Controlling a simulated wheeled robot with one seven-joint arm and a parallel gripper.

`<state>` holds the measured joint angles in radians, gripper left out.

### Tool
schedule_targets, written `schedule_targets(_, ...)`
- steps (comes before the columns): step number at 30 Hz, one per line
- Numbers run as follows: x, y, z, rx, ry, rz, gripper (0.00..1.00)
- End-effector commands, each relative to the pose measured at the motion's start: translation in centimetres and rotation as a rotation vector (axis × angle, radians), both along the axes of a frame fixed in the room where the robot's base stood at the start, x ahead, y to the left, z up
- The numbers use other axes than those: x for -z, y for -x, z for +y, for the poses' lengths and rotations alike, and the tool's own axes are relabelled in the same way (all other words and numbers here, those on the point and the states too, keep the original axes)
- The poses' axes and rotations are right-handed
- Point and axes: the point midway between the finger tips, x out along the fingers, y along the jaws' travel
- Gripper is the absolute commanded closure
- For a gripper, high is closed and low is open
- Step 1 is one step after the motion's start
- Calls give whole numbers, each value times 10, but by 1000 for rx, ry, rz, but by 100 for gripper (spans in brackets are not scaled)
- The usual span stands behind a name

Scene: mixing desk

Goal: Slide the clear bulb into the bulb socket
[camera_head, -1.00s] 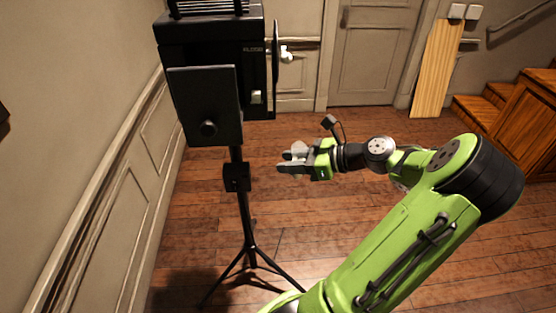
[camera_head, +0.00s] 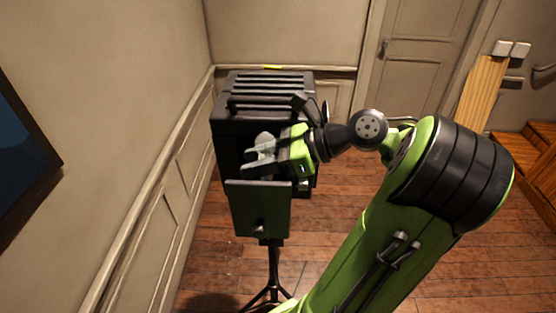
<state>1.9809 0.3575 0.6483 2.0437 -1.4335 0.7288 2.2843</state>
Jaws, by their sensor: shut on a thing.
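The clear bulb (camera_head: 264,139) shows as a pale, see-through shape at the fingers of my gripper (camera_head: 250,162). My gripper is shut on it and points left. Gripper and bulb are in front of the black lamp housing (camera_head: 224,142), above its front panel (camera_head: 260,212). I cannot tell whether the bulb is inside the housing or just in front of it. The bulb socket is not visible; the housing, panel and gripper may hide it.
The housing stands on a thin black tripod (camera_head: 274,270). Slats and a handle top it. A panelled wall (camera_head: 150,215) runs close on the left, with a dark framed picture (camera_head: 22,150). A door (camera_head: 420,65) is behind. Wooden floor (camera_head: 340,205) lies open to the right.

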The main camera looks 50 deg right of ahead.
Motion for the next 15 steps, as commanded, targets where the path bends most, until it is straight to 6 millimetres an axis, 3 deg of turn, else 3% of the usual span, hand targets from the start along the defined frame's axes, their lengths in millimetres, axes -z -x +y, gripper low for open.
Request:
schedule_targets(5, -2, -2, 7, -20, -3, -1, 94)
schedule_targets(15, 36, -2, 6, -17, -5, -2, 94)
